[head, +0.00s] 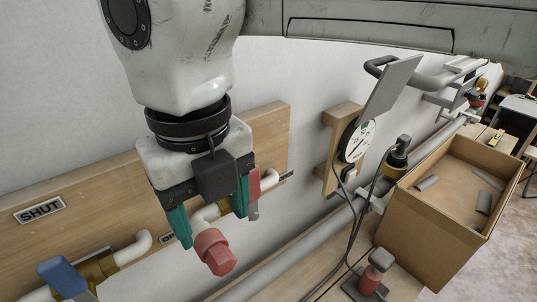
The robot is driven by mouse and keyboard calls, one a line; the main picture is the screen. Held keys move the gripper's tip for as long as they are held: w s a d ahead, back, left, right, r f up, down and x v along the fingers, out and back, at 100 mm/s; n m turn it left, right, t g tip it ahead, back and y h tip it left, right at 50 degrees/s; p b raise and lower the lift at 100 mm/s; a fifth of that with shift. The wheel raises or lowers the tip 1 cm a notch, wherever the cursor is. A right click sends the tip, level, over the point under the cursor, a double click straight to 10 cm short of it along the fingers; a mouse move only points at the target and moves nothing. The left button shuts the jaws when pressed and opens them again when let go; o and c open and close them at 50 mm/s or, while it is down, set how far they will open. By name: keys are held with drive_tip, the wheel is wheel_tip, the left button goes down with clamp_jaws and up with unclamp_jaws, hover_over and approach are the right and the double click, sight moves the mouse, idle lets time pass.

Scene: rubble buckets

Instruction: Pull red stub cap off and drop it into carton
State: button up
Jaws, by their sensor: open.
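I cannot tell whether a finger touches the cap or the pipe. The open cardboard carton (428,234) stands at the right, with several grey pieces on its floor.
A blue-handled valve (62,277) with brass body is at the lower left, below a SHUT label (39,209). A long grey pipe (318,235) runs along the wall. A round gauge (357,140) and dark cables hang in the middle.

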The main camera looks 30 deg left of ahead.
sight(218, 252)
wheel_tip(218, 252, down, 8)
idle(0.4)
drive_tip(key=shift+c, duration=0.2)
clamp_jaws()
idle(0.6)
